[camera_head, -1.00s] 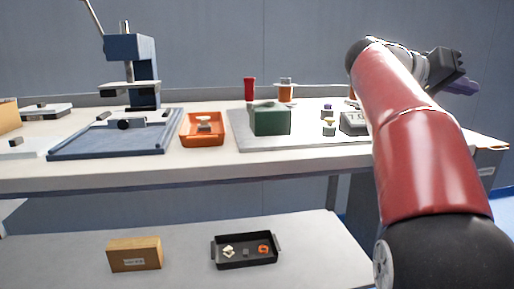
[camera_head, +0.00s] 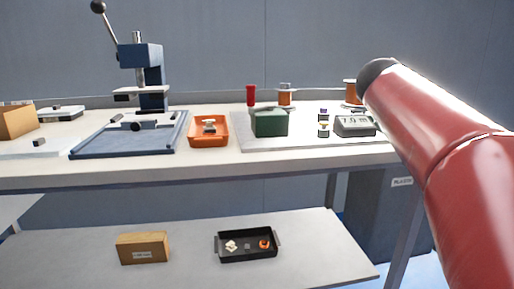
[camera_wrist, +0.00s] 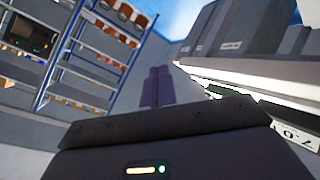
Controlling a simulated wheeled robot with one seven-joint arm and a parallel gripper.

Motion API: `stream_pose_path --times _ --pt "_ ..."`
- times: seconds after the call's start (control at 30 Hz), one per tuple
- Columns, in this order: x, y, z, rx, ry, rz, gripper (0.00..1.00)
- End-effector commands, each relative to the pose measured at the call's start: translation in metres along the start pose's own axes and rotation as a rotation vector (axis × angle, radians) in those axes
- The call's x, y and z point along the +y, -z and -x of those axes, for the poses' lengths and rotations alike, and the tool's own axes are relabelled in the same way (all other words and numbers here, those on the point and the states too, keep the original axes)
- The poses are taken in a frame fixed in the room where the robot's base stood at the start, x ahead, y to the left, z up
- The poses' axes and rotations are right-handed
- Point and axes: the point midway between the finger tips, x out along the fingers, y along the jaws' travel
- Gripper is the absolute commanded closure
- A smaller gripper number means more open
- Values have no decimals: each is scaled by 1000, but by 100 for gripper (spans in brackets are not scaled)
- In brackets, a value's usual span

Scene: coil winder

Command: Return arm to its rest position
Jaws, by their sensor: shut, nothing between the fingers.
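My red arm (camera_head: 440,130) reaches up from the lower right of the head view, over the right end of the workbench (camera_head: 60,173). My gripper is outside the head view. In the wrist view its two purple fingers (camera_wrist: 157,88) lie side by side, shut with nothing between them. They point away from the bench into open room, toward shelving (camera_wrist: 100,50). No object touches the fingers.
A black tray (camera_head: 247,257) and cardboard box (camera_head: 143,247) lie on the lower shelf. Dark bins (camera_head: 385,210) stand behind.

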Motion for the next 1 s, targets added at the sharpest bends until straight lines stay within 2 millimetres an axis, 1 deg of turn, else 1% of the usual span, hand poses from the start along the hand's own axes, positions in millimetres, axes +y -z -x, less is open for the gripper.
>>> stream_pose_path --times 0.03,0.07,0.17,0.27,0.3,0.37,0.4,0.5,0.6,0.7,0.77,1.0 --pt "-6 -11 7 -5 63 25 100" --pt "-12 -19 10 -9 105 42 100" --pt "-37 -54 26 -20 267 105 100" --pt "-69 -104 53 -27 470 173 100" --pt "-82 -128 65 -29 552 200 100" --pt "-100 -162 82 -33 667 230 100" --pt "-111 -185 93 -34 733 247 100" --pt "-132 -232 114 -39 867 268 100" --pt "-146 -266 126 -44 951 273 100" --pt "-154 -284 131 -48 995 273 100" --pt "-157 -289 132 -49 1006 272 100" --pt "-157 -289 132 -49 1006 272 100"
